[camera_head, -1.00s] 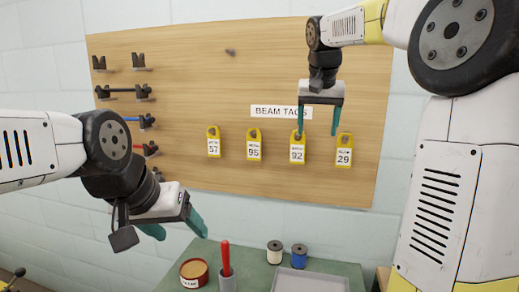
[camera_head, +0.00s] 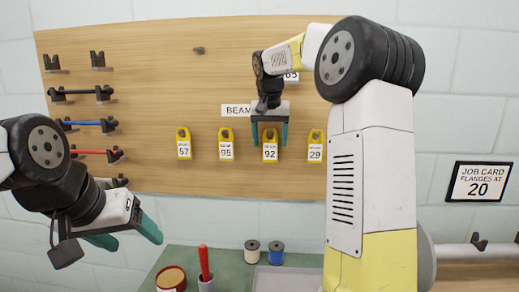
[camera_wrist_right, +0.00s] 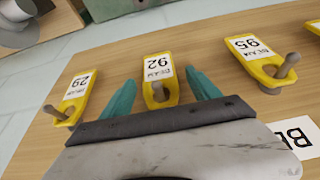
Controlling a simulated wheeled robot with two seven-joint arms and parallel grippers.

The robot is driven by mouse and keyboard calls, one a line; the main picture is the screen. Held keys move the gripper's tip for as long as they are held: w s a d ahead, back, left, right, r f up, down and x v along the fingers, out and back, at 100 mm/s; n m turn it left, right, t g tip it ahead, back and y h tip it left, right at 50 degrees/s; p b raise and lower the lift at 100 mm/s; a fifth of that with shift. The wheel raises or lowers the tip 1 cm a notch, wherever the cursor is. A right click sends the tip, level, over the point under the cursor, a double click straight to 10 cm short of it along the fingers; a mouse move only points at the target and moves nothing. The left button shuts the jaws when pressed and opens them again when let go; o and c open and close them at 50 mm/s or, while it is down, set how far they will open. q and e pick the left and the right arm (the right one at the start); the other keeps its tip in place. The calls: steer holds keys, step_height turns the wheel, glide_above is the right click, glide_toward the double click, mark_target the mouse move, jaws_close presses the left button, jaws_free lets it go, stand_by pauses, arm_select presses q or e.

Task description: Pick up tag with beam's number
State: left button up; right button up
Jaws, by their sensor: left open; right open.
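Yellow tags with white number labels hang in a row on the wooden board: tag 57 (camera_head: 184,145), tag 95 (camera_head: 226,146), tag 92 (camera_head: 270,147) and tag 29 (camera_head: 315,148). My right gripper (camera_head: 269,143) is open at tag 92, its fingers above and to either side of it. In the right wrist view, tag 92 (camera_wrist_right: 158,78) hangs on its peg between the two teal fingers (camera_wrist_right: 162,92), with no visible grip. Tag 29 (camera_wrist_right: 76,98) and tag 95 (camera_wrist_right: 260,58) flank it there. My left gripper (camera_head: 132,238) is open and empty, low at the left, away from the tags.
A sign reading BEAM (camera_head: 237,110) is partly covered by my right gripper. A job card reading "FLANGES AT 20" (camera_head: 480,182) hangs at right. Brackets with coloured rods (camera_head: 88,125) line the board's left. A green table (camera_head: 232,268) below holds spools, a tin and a red-handled tool.

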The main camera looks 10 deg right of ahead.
steer(key=c, duration=1.4)
steer(key=shift+r, duration=0.15)
